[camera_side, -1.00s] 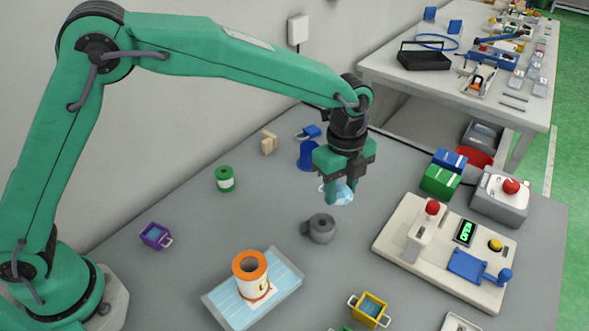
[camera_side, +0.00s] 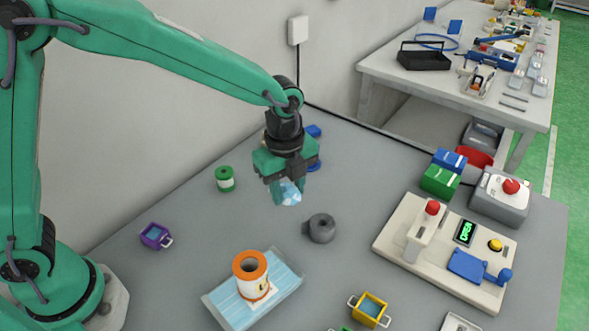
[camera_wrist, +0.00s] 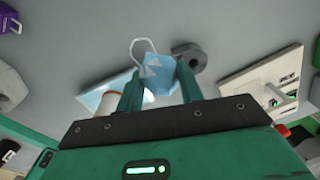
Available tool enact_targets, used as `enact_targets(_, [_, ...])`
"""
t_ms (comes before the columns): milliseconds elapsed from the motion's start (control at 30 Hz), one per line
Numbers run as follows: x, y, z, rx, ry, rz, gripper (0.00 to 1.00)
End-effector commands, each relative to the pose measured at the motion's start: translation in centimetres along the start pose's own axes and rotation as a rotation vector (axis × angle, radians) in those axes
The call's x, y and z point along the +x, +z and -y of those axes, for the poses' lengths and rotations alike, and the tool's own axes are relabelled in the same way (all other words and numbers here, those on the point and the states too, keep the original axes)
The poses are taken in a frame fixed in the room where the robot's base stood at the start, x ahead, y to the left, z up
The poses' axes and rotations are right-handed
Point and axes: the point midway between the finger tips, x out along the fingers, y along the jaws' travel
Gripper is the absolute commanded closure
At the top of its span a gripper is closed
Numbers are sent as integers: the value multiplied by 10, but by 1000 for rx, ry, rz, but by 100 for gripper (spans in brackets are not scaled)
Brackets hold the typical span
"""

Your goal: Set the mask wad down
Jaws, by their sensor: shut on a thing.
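The mask wad (camera_side: 288,192) is a crumpled light-blue and white bundle. My gripper (camera_side: 283,190) is shut on it and holds it in the air above the grey table, to the upper left of the grey mug-like piece in the side view. In the wrist view the wad (camera_wrist: 157,74) sits between the two green fingers of my gripper (camera_wrist: 160,85), with a white ear loop sticking up from it.
Below are a grey ring-shaped piece (camera_side: 320,228), a flat mask pack (camera_side: 225,305) bearing an orange-and-white roll (camera_side: 250,275), a green spool (camera_side: 225,179), a purple bin (camera_side: 155,236) and a yellow bin (camera_side: 369,309). A control fixture (camera_side: 390,240) stands right. Bare table lies left of centre.

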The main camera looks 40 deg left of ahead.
Motion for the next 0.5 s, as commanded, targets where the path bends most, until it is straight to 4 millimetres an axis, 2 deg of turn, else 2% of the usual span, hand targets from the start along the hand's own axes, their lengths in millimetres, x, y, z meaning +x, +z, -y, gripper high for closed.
enact_targets(167, [10,14,6,-4,1,1,84])
enact_targets(500, [42,64,24,-4,3,4,84])
